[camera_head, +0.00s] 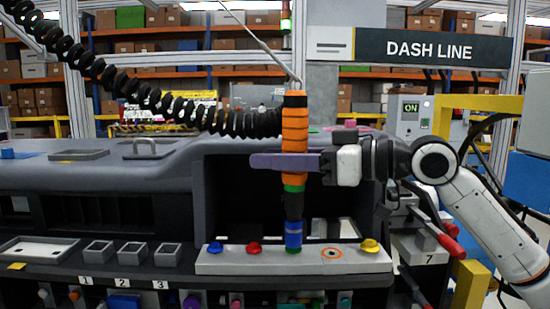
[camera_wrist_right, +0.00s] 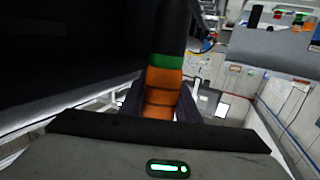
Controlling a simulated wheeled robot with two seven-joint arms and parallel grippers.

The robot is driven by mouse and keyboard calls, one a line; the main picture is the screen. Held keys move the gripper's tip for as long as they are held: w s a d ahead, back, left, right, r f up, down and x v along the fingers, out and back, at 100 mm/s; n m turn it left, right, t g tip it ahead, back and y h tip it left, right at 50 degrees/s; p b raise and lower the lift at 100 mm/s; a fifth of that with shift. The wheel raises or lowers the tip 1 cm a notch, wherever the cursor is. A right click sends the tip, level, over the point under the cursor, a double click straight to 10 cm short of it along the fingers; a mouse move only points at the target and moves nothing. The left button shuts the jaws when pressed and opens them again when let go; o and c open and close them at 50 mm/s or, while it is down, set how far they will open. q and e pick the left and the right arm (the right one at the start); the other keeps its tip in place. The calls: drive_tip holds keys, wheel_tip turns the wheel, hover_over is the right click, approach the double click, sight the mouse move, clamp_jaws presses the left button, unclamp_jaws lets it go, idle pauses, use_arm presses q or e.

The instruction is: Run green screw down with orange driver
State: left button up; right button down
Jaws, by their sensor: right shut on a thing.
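The orange driver (camera_head: 295,125) hangs upright at the middle of the head view, with a green band and a black lower body ending in a blue nose. My right gripper (camera_head: 285,162) is shut on its orange body, purple fingers level across it. In the right wrist view the driver (camera_wrist_right: 163,95) stands between the fingers. A bit of green, seemingly the green screw (camera_head: 293,250), shows right under the blue nose on the light grey strip (camera_head: 230,262). The nose hides most of it, and I cannot tell whether they touch. My left gripper is not in view.
Blue (camera_head: 215,248), red (camera_head: 254,248) and yellow (camera_head: 369,246) screws stand along the strip, with an orange-ringed spot (camera_head: 332,254) between green and yellow. A black coiled hose (camera_head: 150,97) runs in from the upper left. The dark dashboard opening lies behind the driver.

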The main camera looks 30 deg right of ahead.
drive_tip(key=shift+f, duration=0.3)
idle(0.4)
drive_tip(key=shift+f, duration=0.65)
idle(2.7)
wheel_tip(320, 180, up, 6)
drive_tip(key=p, duration=0.5)
drive_tip(key=shift+r, duration=0.2)
idle(0.4)
